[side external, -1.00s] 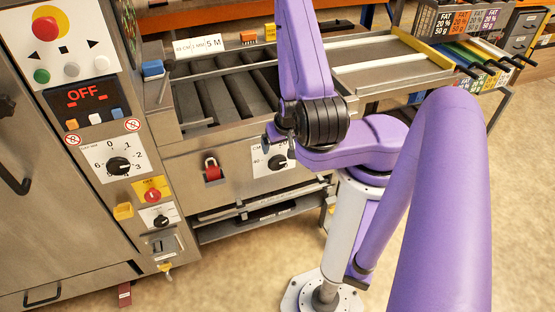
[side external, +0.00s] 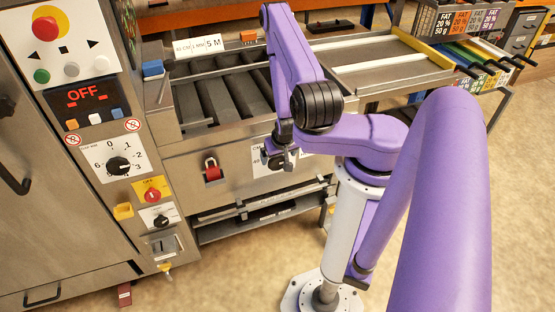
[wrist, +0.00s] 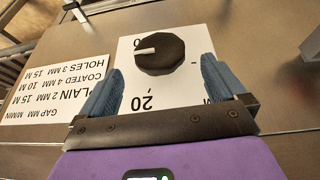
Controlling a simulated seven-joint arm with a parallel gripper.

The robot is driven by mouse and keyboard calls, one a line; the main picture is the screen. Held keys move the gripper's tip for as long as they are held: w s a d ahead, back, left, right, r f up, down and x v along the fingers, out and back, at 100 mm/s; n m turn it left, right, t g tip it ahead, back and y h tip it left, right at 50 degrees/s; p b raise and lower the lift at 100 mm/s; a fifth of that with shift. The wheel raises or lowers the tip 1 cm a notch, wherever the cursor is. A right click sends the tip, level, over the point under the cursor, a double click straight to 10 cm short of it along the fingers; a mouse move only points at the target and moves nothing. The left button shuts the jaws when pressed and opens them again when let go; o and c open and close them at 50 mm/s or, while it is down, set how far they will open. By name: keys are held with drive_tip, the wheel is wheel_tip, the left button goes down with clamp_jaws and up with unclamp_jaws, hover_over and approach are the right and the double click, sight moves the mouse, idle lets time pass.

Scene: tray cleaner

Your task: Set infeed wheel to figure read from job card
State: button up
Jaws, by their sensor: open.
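A round black knob (wrist: 168,54) with a white pointer sits on a white dial plate (wrist: 148,102) in the wrist view. The plate appears upside down; a 20 is readable and the pointer aims left in the picture. I cannot confirm that this is the infeed wheel. My gripper (wrist: 162,64) is open, its blue fingertips either side of the knob, with no clear contact. In the side view my gripper (side external: 283,160) hides much of that dial plate (side external: 258,157). A white card (side external: 199,45), ending in "1 MM 5 M", stands behind the rollers.
A printed table (wrist: 55,92) of gap and speed figures is beside the dial. The control panel at left has an OFF display (side external: 86,97) and a numbered black knob (side external: 119,166). Shelf rails (side external: 262,206) are below.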

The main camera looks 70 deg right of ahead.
sight(278, 158)
drive_tip(key=shift+x, duration=2.05)
drive_tip(key=c, duration=1)
